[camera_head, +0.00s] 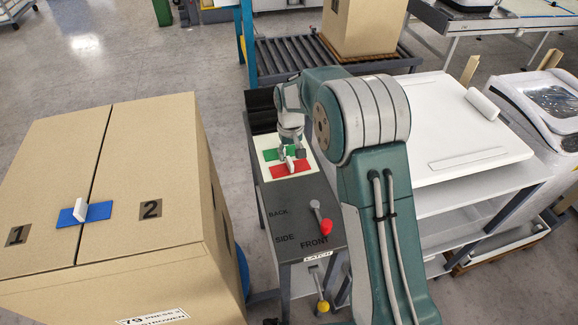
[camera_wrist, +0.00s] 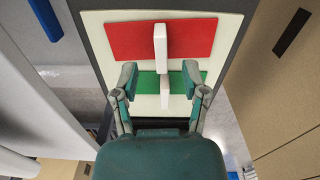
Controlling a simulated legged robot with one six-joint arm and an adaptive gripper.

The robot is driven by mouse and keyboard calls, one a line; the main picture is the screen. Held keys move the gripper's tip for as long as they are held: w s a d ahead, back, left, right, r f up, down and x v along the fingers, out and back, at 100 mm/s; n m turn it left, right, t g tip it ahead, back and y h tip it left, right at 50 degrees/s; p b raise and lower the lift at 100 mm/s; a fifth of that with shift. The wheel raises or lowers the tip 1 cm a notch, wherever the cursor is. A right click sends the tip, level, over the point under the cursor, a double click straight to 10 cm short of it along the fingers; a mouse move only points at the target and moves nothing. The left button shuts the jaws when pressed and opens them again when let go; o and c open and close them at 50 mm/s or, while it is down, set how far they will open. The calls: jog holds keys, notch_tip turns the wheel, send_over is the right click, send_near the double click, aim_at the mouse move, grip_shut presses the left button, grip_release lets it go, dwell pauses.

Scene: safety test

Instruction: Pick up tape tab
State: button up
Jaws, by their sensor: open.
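A white card (camera_head: 302,176) on the dark stand holds a green tape strip (camera_head: 271,154) and a red tape strip (camera_head: 279,171), each with a white upright tab. In the wrist view the red strip (camera_wrist: 185,38) with its tab (camera_wrist: 160,46) lies beyond the green strip (camera_wrist: 148,84) and its tab (camera_wrist: 165,90). My gripper (camera_wrist: 160,76) is open, with its fingers on either side of the green strip's tab; I cannot tell whether they touch. My gripper (camera_head: 293,152) partly hides the strips in the head view. A blue strip (camera_head: 98,212) with a white tab (camera_head: 80,210) lies across the carton's top seam.
The large carton (camera_head: 150,130) stands left of the stand (camera_head: 318,238). A red-knobbed lever (camera_head: 326,226) and a yellow-knobbed lever (camera_head: 323,305) are at the stand's front. A white table (camera_head: 440,120) is at the right, and a roller conveyor (camera_head: 285,60) with a box is behind.

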aim_at(290, 161)
notch_tip(290, 161, down, 4)
jog(key=shift+f, duration=0.1)
jog(key=shift+a, duration=0.1)
grip_shut()
jog(key=shift+r, duration=0.2)
jog(key=shift+r, duration=0.35)
notch_tip(290, 161, up, 2)
jog(key=shift+r, duration=0.1)
jog(key=s+a+r, duration=0.9)
jog(key=s+r, duration=0.1)
jog(key=shift+s+a, duration=0.2)
jog(key=shift+a, duration=0.1)
